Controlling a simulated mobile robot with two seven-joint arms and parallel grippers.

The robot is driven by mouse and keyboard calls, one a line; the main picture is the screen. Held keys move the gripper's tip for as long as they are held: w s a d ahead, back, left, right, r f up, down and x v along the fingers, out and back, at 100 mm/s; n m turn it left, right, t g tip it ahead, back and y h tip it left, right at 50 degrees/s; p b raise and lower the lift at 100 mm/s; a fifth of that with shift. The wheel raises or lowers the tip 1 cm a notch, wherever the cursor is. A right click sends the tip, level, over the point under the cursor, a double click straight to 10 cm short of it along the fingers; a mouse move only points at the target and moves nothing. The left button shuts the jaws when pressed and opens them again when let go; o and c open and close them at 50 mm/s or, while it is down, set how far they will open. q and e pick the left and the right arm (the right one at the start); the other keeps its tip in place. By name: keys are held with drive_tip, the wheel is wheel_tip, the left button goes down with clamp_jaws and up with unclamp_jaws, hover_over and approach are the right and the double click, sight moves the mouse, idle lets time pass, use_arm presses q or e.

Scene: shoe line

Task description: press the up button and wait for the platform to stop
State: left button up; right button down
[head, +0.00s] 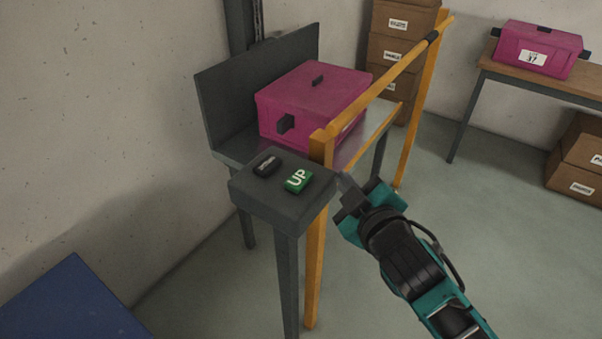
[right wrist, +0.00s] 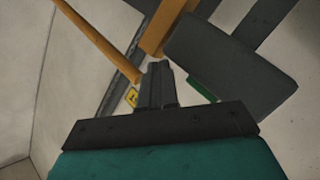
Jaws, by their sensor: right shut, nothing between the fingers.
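The green UP button (head: 298,180) is on top of a dark grey control stand (head: 268,205), with a black button (head: 266,165) beside it on the left. The grey lift platform (head: 228,158) stands behind, with a magenta crate (head: 312,100) on it. My right gripper (head: 346,184) is shut and empty, just right of the stand's top and apart from the green button in the head view. In the right wrist view its fingertips (right wrist: 160,66) point past the stand, and a green edge (right wrist: 202,90) of the button shows beside them. My left gripper is not in view.
A yellow rail frame (head: 318,240) stands close beside the control stand. A table (head: 545,82) with another magenta crate (head: 538,48) is at the back right. Cardboard boxes (head: 395,50) are stacked behind. A blue surface (head: 70,305) is at lower left.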

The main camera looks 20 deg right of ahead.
drive_tip(key=w+a+r+n+t+y, duration=0.1)
drive_tip(key=a+r+n+t+y, duration=0.3)
drive_tip(key=r, duration=0.3)
drive_tip(key=w+a+r+n+t+y, duration=0.1)
drive_tip(key=w+r+n+t+y, duration=0.15)
drive_tip(key=r+n, duration=0.5)
drive_tip(key=s+a+r+n+g+y, duration=0.25)
drive_tip(key=a+n+g+y, duration=0.2)
drive_tip(key=n+y, duration=0.4)
drive_tip(key=s+a+r+n+g+y, duration=0.2)
drive_tip(key=a+r+n+g+y, duration=0.3)
drive_tip(key=n, duration=0.6)
drive_tip(key=n+g+h, duration=0.7)
drive_tip(key=n+h, duration=0.5)
drive_tip(key=n, duration=0.4)
hover_over(304, 179)
wheel_tip(304, 179, down, 9)
